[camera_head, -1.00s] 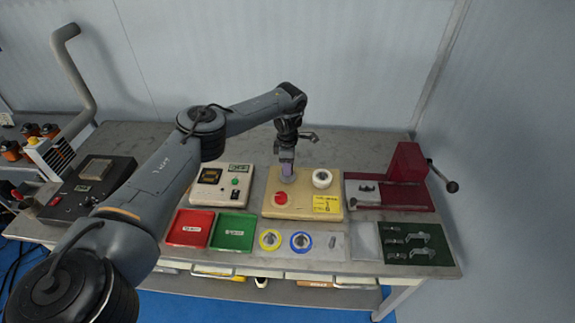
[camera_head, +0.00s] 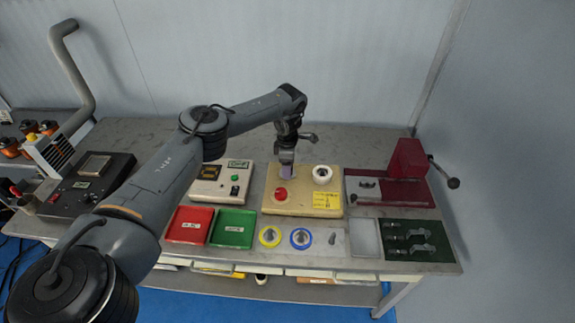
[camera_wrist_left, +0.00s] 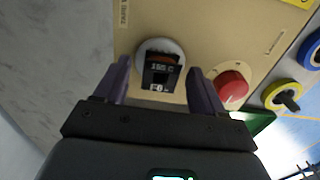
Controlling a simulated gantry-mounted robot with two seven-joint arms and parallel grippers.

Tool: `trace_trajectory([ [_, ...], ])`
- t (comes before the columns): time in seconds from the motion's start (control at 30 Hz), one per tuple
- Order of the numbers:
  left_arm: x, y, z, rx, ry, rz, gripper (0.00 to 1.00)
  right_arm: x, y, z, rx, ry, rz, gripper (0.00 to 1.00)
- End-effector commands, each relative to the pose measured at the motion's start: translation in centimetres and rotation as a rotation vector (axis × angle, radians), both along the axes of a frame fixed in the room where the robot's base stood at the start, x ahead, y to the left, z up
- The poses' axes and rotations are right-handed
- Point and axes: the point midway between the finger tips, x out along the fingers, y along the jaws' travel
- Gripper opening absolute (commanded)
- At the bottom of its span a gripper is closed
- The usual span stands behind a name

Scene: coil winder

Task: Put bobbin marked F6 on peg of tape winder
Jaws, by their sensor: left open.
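The bobbin marked F6 (camera_wrist_left: 160,72) has a dark label reading "155 C" and "F6" and an orange-brown winding. It sits over a pale round disc (camera_wrist_left: 149,48) on the tan tape winder (camera_head: 275,205). The peg itself is hidden beneath the bobbin, so I cannot tell how fully it is seated. My left gripper (camera_wrist_left: 160,88) is open, with one purple finger on each side of the bobbin and visible gaps between. In the head view the left gripper (camera_head: 287,171) covers the bobbin. My right gripper is not in view.
In front are red (camera_head: 189,226) and green (camera_head: 233,229) trays, and yellow (camera_head: 270,236) and blue (camera_head: 301,239) rings. A maroon press (camera_head: 407,160) stands at right.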

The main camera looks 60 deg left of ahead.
Motion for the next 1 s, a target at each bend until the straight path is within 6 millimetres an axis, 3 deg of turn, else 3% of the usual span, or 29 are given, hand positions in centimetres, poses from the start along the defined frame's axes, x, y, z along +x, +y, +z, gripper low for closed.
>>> trace_trajectory([
  [0.2, 0.0, 0.0, 0.1, 0.0, 0.0, 0.0, 0.7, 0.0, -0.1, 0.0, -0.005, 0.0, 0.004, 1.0],
  [0.37, 0.0, 0.1, 1.4, 0.0, -0.003, 0.001, 0.7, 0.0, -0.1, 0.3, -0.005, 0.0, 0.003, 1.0],
  [0.7, 0.1, 0.0, 7.4, 0.001, -0.003, -0.001, 0.7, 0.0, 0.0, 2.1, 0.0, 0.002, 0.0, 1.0],
  [1.0, 0.0, 0.0, 10.5, 0.0, -0.001, -0.001, 0.7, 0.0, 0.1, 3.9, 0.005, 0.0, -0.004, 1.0],
])
